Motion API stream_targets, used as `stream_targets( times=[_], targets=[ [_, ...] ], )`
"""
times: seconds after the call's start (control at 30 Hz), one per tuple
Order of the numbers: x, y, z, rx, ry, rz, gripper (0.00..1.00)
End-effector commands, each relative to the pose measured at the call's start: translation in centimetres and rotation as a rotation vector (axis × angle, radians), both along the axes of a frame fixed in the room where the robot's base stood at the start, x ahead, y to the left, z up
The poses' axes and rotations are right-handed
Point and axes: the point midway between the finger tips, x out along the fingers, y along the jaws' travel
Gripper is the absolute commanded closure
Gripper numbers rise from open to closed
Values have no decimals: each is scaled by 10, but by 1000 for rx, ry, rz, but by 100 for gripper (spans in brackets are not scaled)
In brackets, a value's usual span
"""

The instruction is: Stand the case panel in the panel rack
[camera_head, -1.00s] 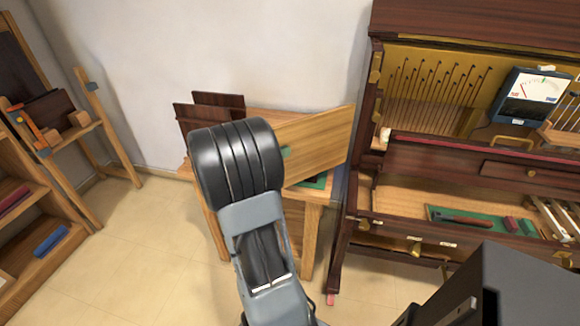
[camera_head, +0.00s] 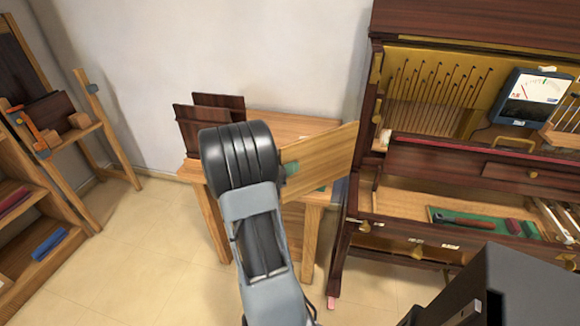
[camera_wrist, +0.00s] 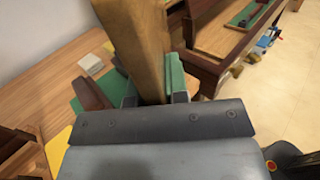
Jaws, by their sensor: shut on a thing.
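The case panel (camera_head: 322,162) is a flat, light-wood board, held on edge and tilted over the right part of a small wooden table. My gripper (camera_head: 290,169) is shut on it near its left end, mostly hidden behind my wrist. In the wrist view, the panel (camera_wrist: 138,35) rises between the green-padded fingers of my gripper (camera_wrist: 148,85). Two dark panels (camera_head: 217,101) stand upright at the table's left end. The panel rack is not clear; dark slatted parts (camera_wrist: 18,150) show at the lower left of the wrist view.
The small table (camera_head: 290,124) has bare top behind the held panel. An upright piano (camera_head: 440,165) with its front open stands close on the right. A wooden shelf unit (camera_head: 40,225) and an easel-like stand (camera_head: 100,125) are on the left. Open floor lies between.

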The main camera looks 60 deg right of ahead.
Motion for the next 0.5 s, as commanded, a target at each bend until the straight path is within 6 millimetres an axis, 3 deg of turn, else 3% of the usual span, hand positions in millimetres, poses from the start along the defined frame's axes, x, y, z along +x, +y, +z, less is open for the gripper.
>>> stream_targets(
  times=[0.27, 0.3, 0.5],
  targets=[
    [0, 0, -4, -3, 0, 0, 100],
    [0, 0, -4, 0, 0, 0, 81],
    [0, 0, -4, 0, 0, 0, 62]
  ],
)
